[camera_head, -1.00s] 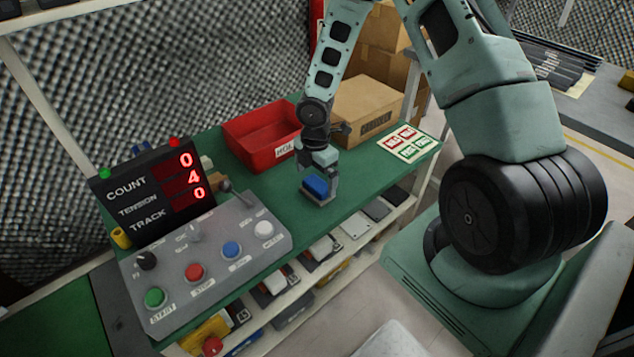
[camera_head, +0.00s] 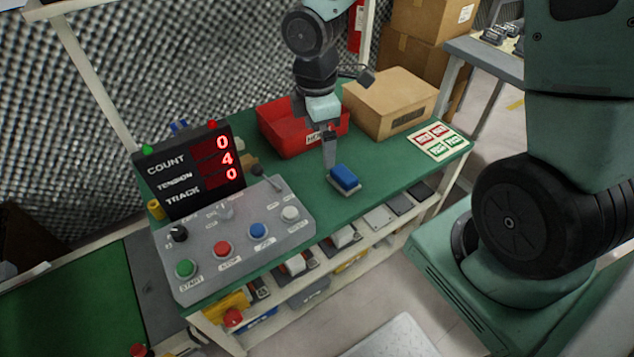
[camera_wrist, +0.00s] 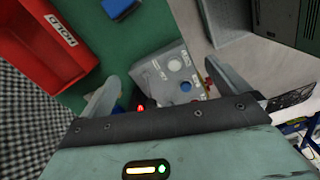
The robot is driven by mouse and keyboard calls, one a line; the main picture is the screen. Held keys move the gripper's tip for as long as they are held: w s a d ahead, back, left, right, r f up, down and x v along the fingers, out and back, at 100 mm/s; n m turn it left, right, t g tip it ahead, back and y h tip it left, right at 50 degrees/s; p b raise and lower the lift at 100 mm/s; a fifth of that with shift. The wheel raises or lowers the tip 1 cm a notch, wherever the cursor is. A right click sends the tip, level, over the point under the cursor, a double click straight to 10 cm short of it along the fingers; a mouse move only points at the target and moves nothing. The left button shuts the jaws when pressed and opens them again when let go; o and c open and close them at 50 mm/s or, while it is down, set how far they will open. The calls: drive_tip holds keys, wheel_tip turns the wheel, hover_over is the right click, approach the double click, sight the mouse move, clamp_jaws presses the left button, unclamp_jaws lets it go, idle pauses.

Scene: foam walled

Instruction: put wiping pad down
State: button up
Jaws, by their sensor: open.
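The wiping pad (camera_head: 344,178), a blue block on a pale base, lies flat on the green bench top (camera_head: 300,186) in the head view, near the front edge. In the wrist view its blue part (camera_wrist: 118,7) shows at the top edge, partly cut off. My gripper (camera_head: 329,152) is above and behind the pad, to its left, apart from it. In the wrist view the two fingers (camera_wrist: 160,88) are spread wide with nothing held between them.
A red bin (camera_head: 275,128) marked HOLD stands behind the pad, close to my gripper. A cardboard box (camera_head: 388,104) and a label card (camera_head: 439,142) are to the right. A control panel (camera_head: 240,235) and a counter display (camera_head: 190,172) fill the left. Bench around the pad is clear.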

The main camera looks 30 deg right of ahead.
drive_tip(key=s+a+r+m, duration=0.3)
drive_tip(key=s+a, duration=0.3)
drive_tip(key=s, duration=0.3)
drive_tip(key=s+a+r+m+y, duration=0.1)
drive_tip(key=s+a+r+m, duration=0.3)
drive_tip(key=s, duration=0.5)
drive_tip(key=a+r, duration=0.1)
drive_tip(key=a, duration=0.1)
drive_tip(key=shift+s+a+r+m, duration=0.25)
drive_tip(key=shift+s+a+m, duration=0.05)
drive_tip(key=shift+s, duration=0.1)
wheel_tip(320, 180, up, 4)
drive_tip(key=p, duration=0.4)
